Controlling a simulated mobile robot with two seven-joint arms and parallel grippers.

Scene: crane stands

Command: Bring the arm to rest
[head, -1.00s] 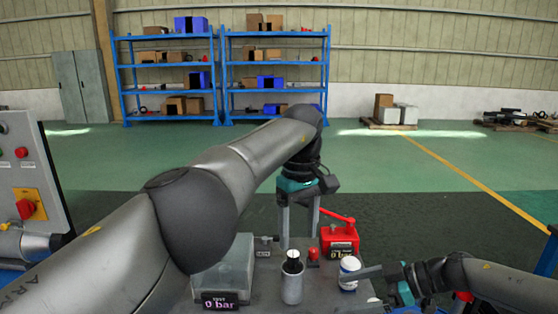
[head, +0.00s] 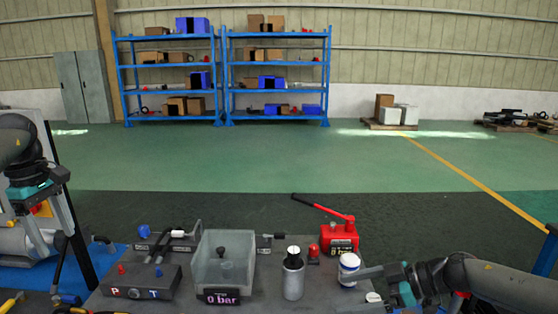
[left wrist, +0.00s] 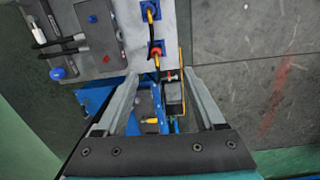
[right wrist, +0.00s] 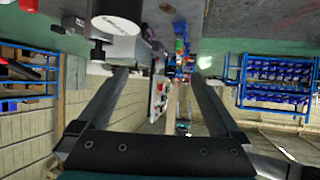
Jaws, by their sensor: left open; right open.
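My left gripper (head: 54,236) hangs at the far left of the head view, its fingers apart and pointing down. In the left wrist view its jaws (left wrist: 160,82) are empty, with the floor and a blue frame showing below. My right gripper (head: 368,290) is low at the right of the bench, fingers apart, pointing left. One finger is close to a white bottle (head: 349,268); I cannot tell if they touch. In the right wrist view the jaws (right wrist: 159,78) hold nothing, and a white cylinder (right wrist: 116,40) is beside the left finger.
The bench holds a clear box (head: 223,262) with a "0 bar" display, a grey P/T block (head: 140,283), a metal cylinder (head: 293,278) and a red hand pump (head: 340,238). A control panel (head: 52,160) is behind the left arm. Green floor beyond is open.

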